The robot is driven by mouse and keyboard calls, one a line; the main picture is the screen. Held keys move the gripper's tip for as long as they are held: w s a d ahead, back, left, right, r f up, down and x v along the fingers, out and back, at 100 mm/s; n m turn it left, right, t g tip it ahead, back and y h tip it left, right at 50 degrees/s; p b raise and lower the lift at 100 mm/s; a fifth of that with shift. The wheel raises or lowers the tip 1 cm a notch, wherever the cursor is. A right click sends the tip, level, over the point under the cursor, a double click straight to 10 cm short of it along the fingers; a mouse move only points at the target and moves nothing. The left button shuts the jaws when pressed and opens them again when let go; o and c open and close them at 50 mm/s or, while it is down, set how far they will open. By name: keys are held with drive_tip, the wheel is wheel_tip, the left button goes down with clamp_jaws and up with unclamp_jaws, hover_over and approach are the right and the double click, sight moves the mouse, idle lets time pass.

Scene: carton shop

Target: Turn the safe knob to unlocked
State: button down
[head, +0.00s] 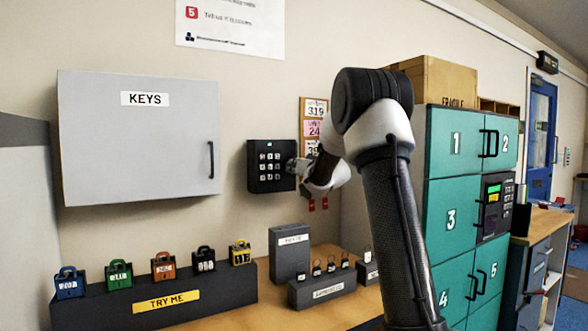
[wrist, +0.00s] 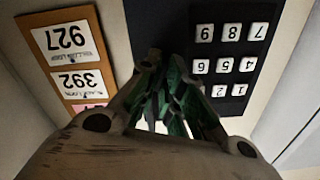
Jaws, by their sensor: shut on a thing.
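The black keypad unit (head: 266,178) is fixed to the wall, with white number buttons and a small green light at its top. It also shows upside down in the wrist view (wrist: 231,45). My gripper (head: 294,166) is at the right side of this unit. In the wrist view my gripper (wrist: 168,75) has its green-padded fingers close together beside the number buttons, shut on the knob. The fingers hide most of the knob; only a dark bit of it (wrist: 153,54) shows past the tips. I cannot read which way the knob points.
A grey KEYS cabinet (head: 140,150) hangs to the left. A board with number cards (head: 314,108) is close on the right, behind my arm. Small padlocks stand on dark blocks on the wooden bench (head: 235,312) below. Teal lockers (head: 452,200) stand right.

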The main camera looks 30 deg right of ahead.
drive_tip(key=m, duration=1.3)
drive_tip(key=shift+m, duration=0.3)
drive_tip(key=shift+f, duration=0.1)
drive_tip(key=c, duration=1.6)
unclamp_jaws()
drive_tip(key=shift+s, duration=0.1)
drive_tip(key=s, duration=1.1)
drive_tip(key=shift+s+d, duration=0.25)
drive_tip(key=shift+s, duration=0.15)
